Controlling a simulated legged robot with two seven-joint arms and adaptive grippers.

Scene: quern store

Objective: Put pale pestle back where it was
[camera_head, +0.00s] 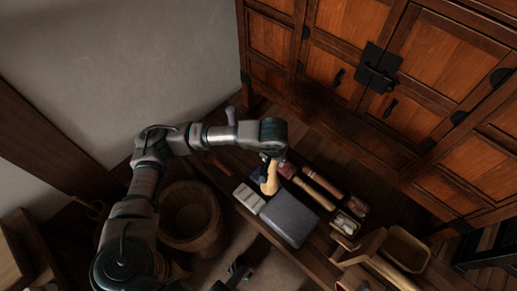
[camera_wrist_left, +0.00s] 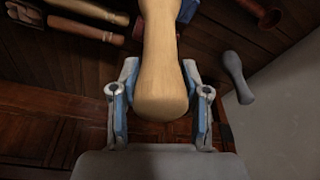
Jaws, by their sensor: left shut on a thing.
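The pale pestle (camera_head: 271,181) is a smooth, light wooden piece with a narrower waist. My left gripper (camera_head: 270,159) is shut on it, and it hangs tilted over the low bench. In the left wrist view the pestle (camera_wrist_left: 163,70) lies between the two blue-lined fingers of my left gripper (camera_wrist_left: 159,95), its rounded end towards the camera. Its far end is out of that frame. A dark jointed part at the bottom of the head view may be my right gripper (camera_head: 238,271); its fingers are unclear.
A grey block (camera_head: 289,219), a pale segmented block (camera_head: 249,198) and wooden-handled tools (camera_head: 314,194) lie on the bench. A wooden tub (camera_head: 190,216) stands left, a tray (camera_head: 404,249) right. A grey pestle-shaped piece (camera_wrist_left: 237,76) is near the wall. A cabinet (camera_head: 380,75) stands behind.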

